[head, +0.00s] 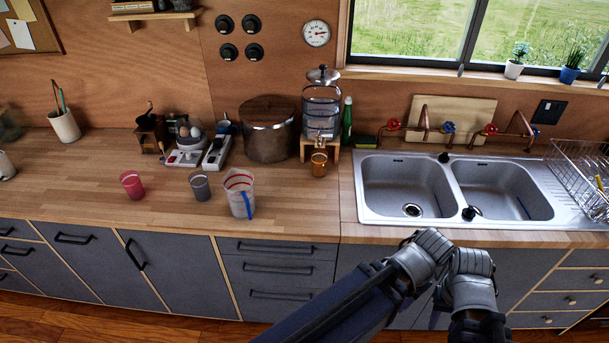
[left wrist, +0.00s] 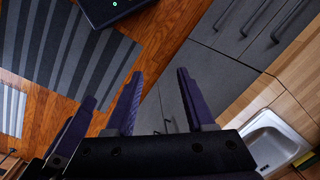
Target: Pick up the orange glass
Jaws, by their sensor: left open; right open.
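The orange glass (head: 319,165) is a small amber tumbler, upright on the wooden counter in front of the water dispenser and left of the sink. My right gripper (head: 438,318) is low in front of the sink cabinets, mostly hidden by my arm links, and well away from the glass. My left gripper (left wrist: 160,75) shows in the left wrist view, its dark fingers apart and empty over the floor and cabinet fronts. The glass is not in the left wrist view.
A red cup (head: 132,185), a grey cup (head: 200,185) and a striped clear jug (head: 239,193) stand left of the glass. The water dispenser (head: 322,110) is behind it. The double sink (head: 405,188) is to the right. Counter is clear in front of the glass.

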